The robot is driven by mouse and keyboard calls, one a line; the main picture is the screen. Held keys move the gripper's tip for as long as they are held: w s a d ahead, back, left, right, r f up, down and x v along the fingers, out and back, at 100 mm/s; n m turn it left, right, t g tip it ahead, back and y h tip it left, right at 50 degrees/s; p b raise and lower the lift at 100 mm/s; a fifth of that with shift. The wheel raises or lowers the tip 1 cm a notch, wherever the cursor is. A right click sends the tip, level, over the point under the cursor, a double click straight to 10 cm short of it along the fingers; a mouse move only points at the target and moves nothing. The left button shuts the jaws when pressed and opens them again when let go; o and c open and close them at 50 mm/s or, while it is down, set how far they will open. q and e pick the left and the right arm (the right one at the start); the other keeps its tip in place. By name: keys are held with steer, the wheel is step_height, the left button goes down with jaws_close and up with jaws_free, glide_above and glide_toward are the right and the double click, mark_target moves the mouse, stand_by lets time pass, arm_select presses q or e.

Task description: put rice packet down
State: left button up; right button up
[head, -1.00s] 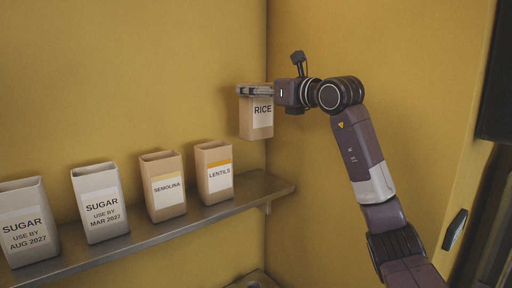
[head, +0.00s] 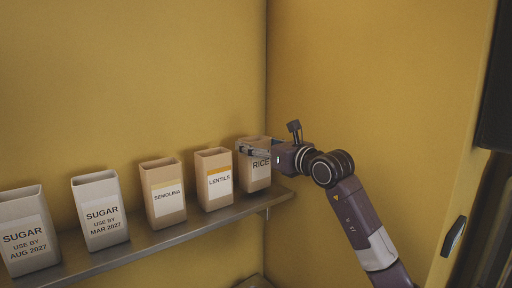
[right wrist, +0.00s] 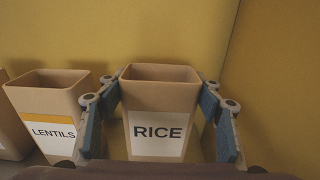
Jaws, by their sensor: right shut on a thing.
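The rice packet (head: 257,178) is a tan, open-topped packet with a white RICE label. It stands upright at the right end of the metal shelf (head: 190,225), just right of the lentils packet (head: 214,182). Its base appears to be at shelf level. My right gripper (head: 254,150) is shut on the rice packet near its top. In the right wrist view the rice packet (right wrist: 158,97) is between the two blue-padded fingers, with the lentils packet (right wrist: 48,100) to its left. My left gripper is not in view.
A semolina packet (head: 163,193) and two white sugar packets, one marked MAR 2027 (head: 101,212) and one marked AUG 2027 (head: 28,232), stand along the shelf to the left. A yellow wall (head: 370,90) rises close on the right.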

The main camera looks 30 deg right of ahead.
steer(key=shift+f, duration=0.55)
steer(key=shift+f, duration=0.2)
steer(key=o, duration=2)
steer(key=shift+r, duration=0.1)
steer(key=shift+o, duration=0.2)
